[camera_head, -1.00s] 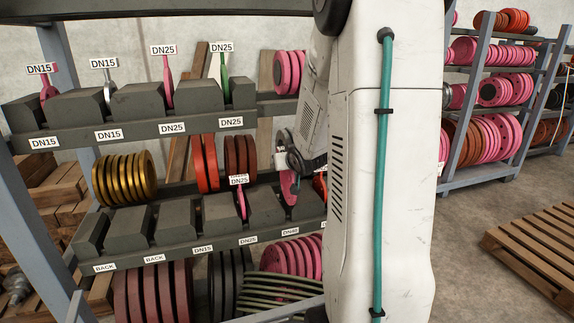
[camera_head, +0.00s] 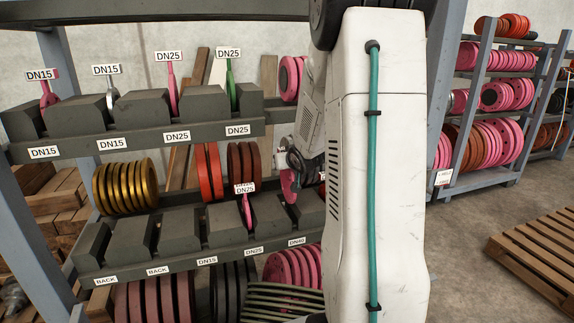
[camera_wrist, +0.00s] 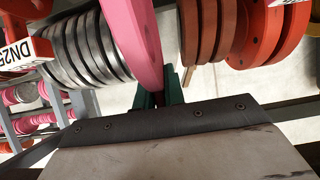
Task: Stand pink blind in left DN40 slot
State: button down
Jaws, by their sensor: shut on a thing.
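The pink blind (camera_head: 289,186) is upright and shows as a narrow disc beside my arm in the head view. In the wrist view the blind (camera_wrist: 133,38) stands large and edge-on between the fingers. My gripper (camera_wrist: 158,98) is shut on its near part. The DN40 label (camera_head: 297,241) is on the lower shelf's front rail, below the blind. The blind's lower edge is close to the gap between two dark blocks (camera_head: 266,213); I cannot tell whether it is inside or above it. My arm hides the rack further right.
Just left, a pink piece tagged DN25 (camera_head: 246,209) stands in the neighbouring slot. Red discs (camera_head: 207,172) and gold discs (camera_head: 125,186) stand behind. The upper shelf (camera_head: 150,140) has several tagged pieces. A pallet (camera_head: 535,250) lies on the floor at right.

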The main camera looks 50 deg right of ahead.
aim_at(286, 180)
jog(key=shift+w+f, duration=0.1)
jog(key=shift+w, duration=0.15)
jog(key=shift+a+f, duration=0.15)
jog(key=shift+f, duration=0.1)
jog(key=shift+s+d+f, duration=0.1)
jog(key=shift+d+f, duration=0.05)
jog(key=shift+f, duration=1.35)
jog(key=shift+d+f, duration=0.1)
jog(key=shift+f, duration=1.5)
